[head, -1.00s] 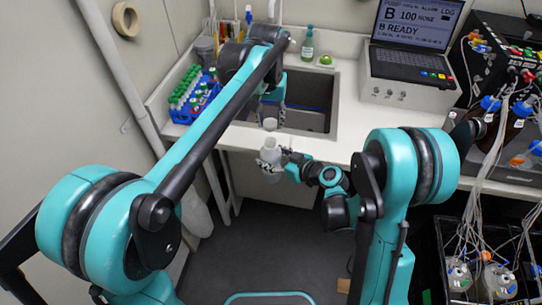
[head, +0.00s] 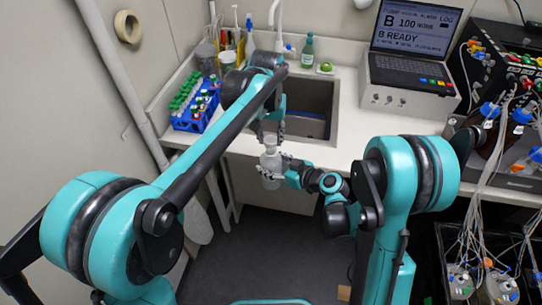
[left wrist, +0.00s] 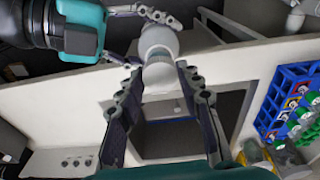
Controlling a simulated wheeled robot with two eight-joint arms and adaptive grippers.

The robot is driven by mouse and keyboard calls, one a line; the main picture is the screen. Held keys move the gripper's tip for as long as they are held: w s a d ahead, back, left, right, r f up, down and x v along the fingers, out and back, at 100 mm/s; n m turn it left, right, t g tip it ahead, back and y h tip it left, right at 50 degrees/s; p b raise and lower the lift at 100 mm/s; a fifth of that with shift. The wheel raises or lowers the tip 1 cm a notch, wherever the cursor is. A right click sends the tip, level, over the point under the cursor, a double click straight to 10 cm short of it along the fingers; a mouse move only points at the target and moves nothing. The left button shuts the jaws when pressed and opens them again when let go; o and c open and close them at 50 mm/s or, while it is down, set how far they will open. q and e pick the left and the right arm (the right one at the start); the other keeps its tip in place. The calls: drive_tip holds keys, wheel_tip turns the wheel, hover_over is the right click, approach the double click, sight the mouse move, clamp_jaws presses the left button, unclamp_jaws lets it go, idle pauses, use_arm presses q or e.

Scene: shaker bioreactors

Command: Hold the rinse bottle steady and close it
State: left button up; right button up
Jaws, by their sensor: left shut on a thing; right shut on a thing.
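The pale, translucent rinse bottle (head: 270,162) is upright in front of the sink counter. My right gripper (head: 272,174) is shut around its body from the right. My left gripper (head: 271,135) is above, pointing down, shut on the whitish cap (head: 270,141) at the bottle's mouth. In the left wrist view the cap (left wrist: 160,74) lies between my left fingertips, in line with the bottle (left wrist: 158,40). The cap appears to meet the neck; whether it is seated or threaded cannot be told. My right fingers show beside the bottle there.
The sink (head: 310,98) lies just behind. A blue rack of tubes (head: 197,105) stands left of it; a green bottle (head: 307,52) stands at the back. A pump unit with a laptop screen (head: 410,75) sits on the right counter. The floor below the bottle is clear.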

sight(271, 166)
use_arm(q)
drive_tip(key=shift+f, duration=0.1)
idle(0.3)
drive_tip(key=shift+f, duration=0.8)
drive_tip(key=shift+f, duration=0.55)
